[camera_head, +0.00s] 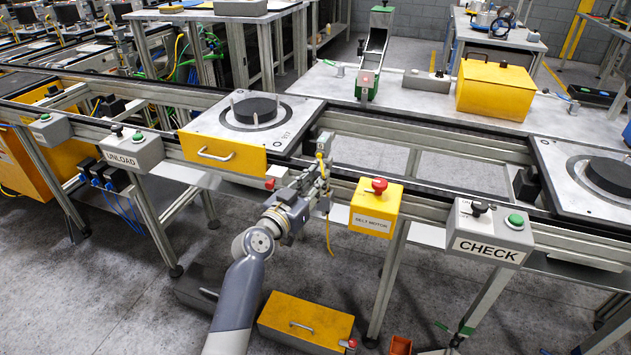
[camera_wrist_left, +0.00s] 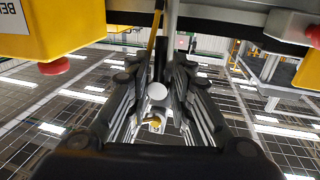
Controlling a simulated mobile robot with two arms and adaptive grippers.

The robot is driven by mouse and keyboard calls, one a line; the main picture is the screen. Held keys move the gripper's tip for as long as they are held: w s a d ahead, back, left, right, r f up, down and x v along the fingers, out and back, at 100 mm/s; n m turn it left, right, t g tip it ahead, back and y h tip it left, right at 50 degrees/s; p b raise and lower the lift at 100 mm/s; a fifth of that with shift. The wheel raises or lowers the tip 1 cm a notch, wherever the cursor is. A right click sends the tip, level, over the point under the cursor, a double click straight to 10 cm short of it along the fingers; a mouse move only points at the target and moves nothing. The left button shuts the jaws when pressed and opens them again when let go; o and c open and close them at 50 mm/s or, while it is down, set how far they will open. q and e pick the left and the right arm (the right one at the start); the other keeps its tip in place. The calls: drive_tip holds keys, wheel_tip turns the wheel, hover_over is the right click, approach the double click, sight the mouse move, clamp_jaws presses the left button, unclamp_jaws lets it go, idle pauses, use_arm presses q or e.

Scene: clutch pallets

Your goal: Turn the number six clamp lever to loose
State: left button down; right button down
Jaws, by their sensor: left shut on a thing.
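My left gripper (camera_head: 318,188) is at the front rail of the conveyor, between the pallet with the yellow front and the belt motor box. In the left wrist view its two dark fingers (camera_wrist_left: 157,98) are shut on a small part, seemingly the clamp lever. A round pale end (camera_wrist_left: 157,91) shows between the fingers, with a small yellow piece (camera_wrist_left: 154,122) beside it. The fingers hide most of the lever. I cannot read a number six or a loose mark. My right gripper is in neither view.
The yellow belt motor box (camera_head: 376,208) with a red button stands right of my gripper. The grey CHECK box (camera_head: 489,235) is further right, the UNLOAD box (camera_head: 131,153) left. A pallet (camera_head: 214,153) with a black disc sits behind. A yellow case (camera_head: 305,322) lies below.

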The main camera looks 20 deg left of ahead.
use_arm(q)
drive_tip(key=shift+f, duration=0.15)
drive_tip(key=shift+d+r+n+t+y+b, duration=0.25)
drive_tip(key=shift+n+t+y, duration=0.2)
drive_tip(key=shift+n, duration=2.5)
drive_tip(key=shift+d+r+n+t+y+b, duration=0.2)
drive_tip(key=shift+d+n+t+y+b, duration=0.15)
drive_tip(key=shift+n, duration=2.55)
drive_tip(key=shift+d+r+n+t+y+b, duration=0.25)
drive_tip(key=shift+n+t+y, duration=0.25)
drive_tip(key=shift+n, duration=2.45)
drive_tip(key=c, duration=1.7)
unclamp_jaws()
